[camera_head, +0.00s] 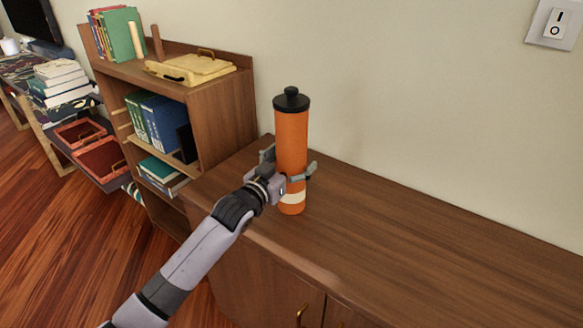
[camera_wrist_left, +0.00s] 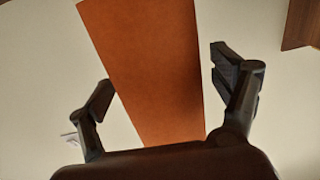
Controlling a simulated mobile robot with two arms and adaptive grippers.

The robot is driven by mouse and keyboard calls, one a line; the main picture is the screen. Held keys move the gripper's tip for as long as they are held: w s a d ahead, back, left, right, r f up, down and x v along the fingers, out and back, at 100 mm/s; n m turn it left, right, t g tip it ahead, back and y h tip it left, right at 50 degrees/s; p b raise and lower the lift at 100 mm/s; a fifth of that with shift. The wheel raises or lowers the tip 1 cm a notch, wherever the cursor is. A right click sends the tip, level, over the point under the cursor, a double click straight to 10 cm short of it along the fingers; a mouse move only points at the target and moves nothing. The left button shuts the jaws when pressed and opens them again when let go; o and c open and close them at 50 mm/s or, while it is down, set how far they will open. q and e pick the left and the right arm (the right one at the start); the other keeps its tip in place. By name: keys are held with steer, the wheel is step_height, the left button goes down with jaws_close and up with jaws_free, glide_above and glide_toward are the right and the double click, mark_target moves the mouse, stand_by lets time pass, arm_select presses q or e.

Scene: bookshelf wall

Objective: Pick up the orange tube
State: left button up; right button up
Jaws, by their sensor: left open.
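The orange tube (camera_head: 291,150) is a tall bottle with a black cap and a pale band near its base. It stands upright on the brown cabinet top in the head view. My left gripper (camera_head: 288,168) is at its lower half, with one finger on each side of it. In the left wrist view the orange tube (camera_wrist_left: 150,65) fills the middle, between the two open fingers of my left gripper (camera_wrist_left: 165,95). Gaps show between the tube and both fingers. My right gripper is in neither view.
The cabinet top (camera_head: 400,225) is clear to the right of the tube. A wooden bookshelf (camera_head: 222,115) with books and a tan case (camera_head: 192,68) stands close on the left. The wall (camera_head: 420,100) is close behind, with a light switch (camera_head: 555,24) at upper right.

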arm_select(q)
steer(key=shift+c, duration=0.4)
steer(key=shift+r, duration=0.1)
steer(key=c, duration=1.4)
